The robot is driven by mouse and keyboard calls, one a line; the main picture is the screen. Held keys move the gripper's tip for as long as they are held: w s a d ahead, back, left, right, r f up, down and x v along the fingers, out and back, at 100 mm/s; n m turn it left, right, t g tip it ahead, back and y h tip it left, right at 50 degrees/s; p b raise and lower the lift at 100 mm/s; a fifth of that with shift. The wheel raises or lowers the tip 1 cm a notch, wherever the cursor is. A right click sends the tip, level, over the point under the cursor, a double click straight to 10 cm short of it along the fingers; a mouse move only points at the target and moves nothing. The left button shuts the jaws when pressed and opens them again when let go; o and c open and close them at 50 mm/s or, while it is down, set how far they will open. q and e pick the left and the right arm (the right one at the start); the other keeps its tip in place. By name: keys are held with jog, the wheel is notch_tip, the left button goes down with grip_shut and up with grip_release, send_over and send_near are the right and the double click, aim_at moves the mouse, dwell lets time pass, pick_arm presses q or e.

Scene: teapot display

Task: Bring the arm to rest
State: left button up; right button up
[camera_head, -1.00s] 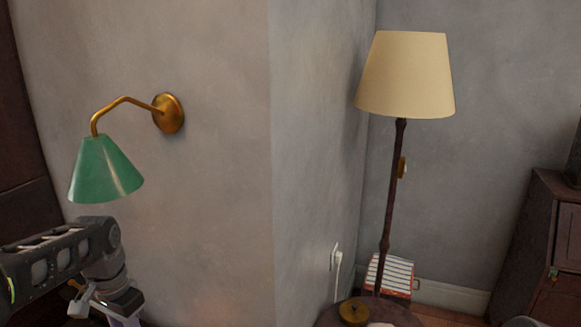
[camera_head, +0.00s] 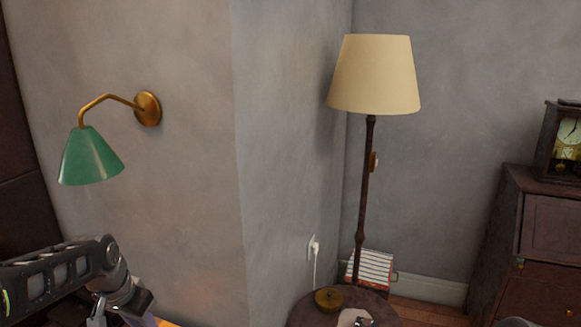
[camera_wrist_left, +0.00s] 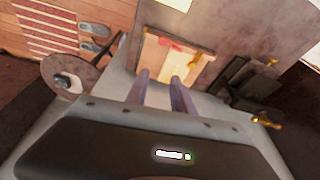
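My left arm (camera_head: 65,275) reaches in from the lower left in the head view, below the green wall lamp. Its gripper is mostly cut off by the bottom edge there. In the left wrist view, the two fingers of my left gripper (camera_wrist_left: 160,78) stand apart with nothing between them. Beyond the fingertips is a light wooden surface (camera_wrist_left: 172,62) with a red patch; I cannot tell whether they touch. My right gripper is not in view.
A green wall lamp (camera_head: 90,157) hangs above my left arm. At right, a clock (camera_head: 565,140) tops a dark cabinet (camera_head: 550,225). A wall corner juts between lamps.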

pick_arm(q)
jog(key=d+f+n+t+h+b, duration=0.1)
jog(key=d+f+n+b, duration=0.1)
jog(key=d+f, duration=0.8)
jog(key=d+f+n+t+h+b, duration=0.15)
jog(key=d+f, duration=0.55)
jog(key=f, duration=0.8)
jog(key=s+d+f+g+b, duration=0.1)
jog(key=s+d+f, duration=0.3)
jog(key=s+f, duration=0.2)
jog(key=s+d+f+g+h+b, duration=0.1)
jog(key=s+d+f+g+b, duration=0.1)
jog(key=s+f, duration=0.4)
jog(key=s+d+f+g+b, duration=0.2)
jog(key=s+d+f, duration=0.3)
jog(key=s, duration=0.6)
jog(key=shift+d+f, duration=0.35)
jog(key=shift+f, duration=0.15)
jog(key=shift+a+h, duration=0.1)
jog(key=shift+h, duration=0.15)
